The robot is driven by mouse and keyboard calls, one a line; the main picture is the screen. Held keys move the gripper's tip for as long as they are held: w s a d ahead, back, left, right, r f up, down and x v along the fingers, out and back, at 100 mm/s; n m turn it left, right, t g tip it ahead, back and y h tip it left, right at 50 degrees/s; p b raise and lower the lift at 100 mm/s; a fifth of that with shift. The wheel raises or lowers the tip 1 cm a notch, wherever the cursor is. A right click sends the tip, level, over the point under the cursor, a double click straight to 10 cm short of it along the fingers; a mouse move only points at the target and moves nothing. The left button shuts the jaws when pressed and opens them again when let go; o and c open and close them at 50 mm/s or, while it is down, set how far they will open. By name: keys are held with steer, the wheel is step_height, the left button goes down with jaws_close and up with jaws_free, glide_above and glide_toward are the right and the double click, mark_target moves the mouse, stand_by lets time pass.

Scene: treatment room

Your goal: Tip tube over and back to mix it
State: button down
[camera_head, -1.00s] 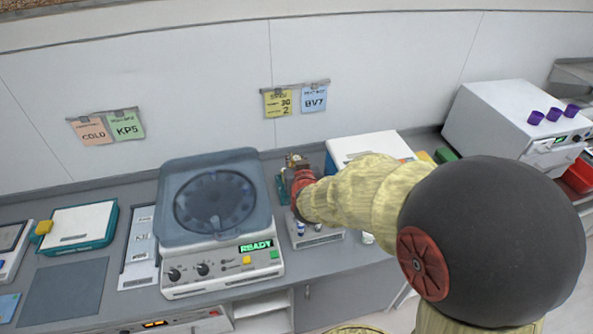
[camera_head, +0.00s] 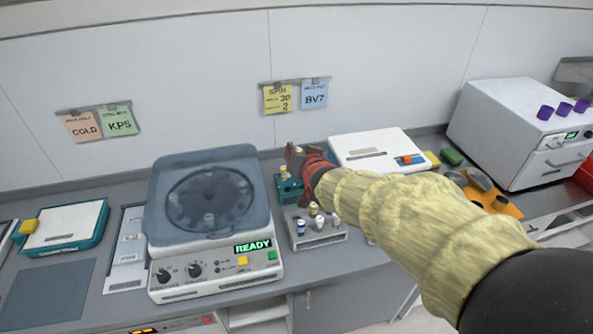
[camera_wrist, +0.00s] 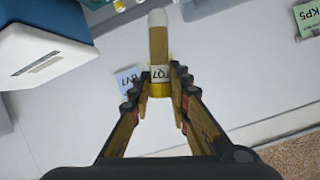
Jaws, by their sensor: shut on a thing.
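My gripper (camera_wrist: 160,88) is shut on a tube (camera_wrist: 158,45), with the fingers around its yellow-capped end. The tube has brownish contents, a pale rounded end and a white label that seems to read TQ7. In the wrist view the rounded end points to the top of the picture, toward the counter side, and the cap is toward my palm. In the head view my gripper (camera_head: 298,155) is above the teal holder at the back of the counter. The tube is small and partly hidden there, so its exact tilt is unclear.
A centrifuge (camera_head: 255,276) showing READY stands left of my gripper. A grey rack (camera_head: 322,239) with several tubes is in front. A teal holder (camera_head: 289,190) is below. A white box (camera_head: 385,142) stands right, and the wall with cards (camera_head: 278,98) is behind.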

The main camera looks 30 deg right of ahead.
steer(key=shift+s, duration=0.1)
steer(key=shift+d+r+p, duration=0.1)
steer(key=shift+r+p, duration=0.1)
steer(key=shift+p, duration=0.6)
steer(key=m+p, duration=0.1)
steer(key=p, duration=0.2)
steer(key=shift+y+p, duration=0.3)
steer(key=m+p, duration=0.1)
steer(key=p, duration=0.2)
steer(key=shift+y, duration=0.4)
steer(key=m+t+p, duration=0.1)
steer(key=p, duration=0.3)
steer(key=shift+y, duration=0.4)
steer(key=m+y+p, duration=0.1)
steer(key=m+p, duration=0.1)
steer(key=m, duration=0.1)
steer(key=shift+f+t+y+p, duration=0.2)
steer(key=shift+t+y+p, duration=0.2)
steer(key=m+t+y, duration=0.1)
steer(key=m, duration=0.2)
steer(key=shift+m+t+p, duration=0.3)
steer(key=shift+p, duration=0.05)
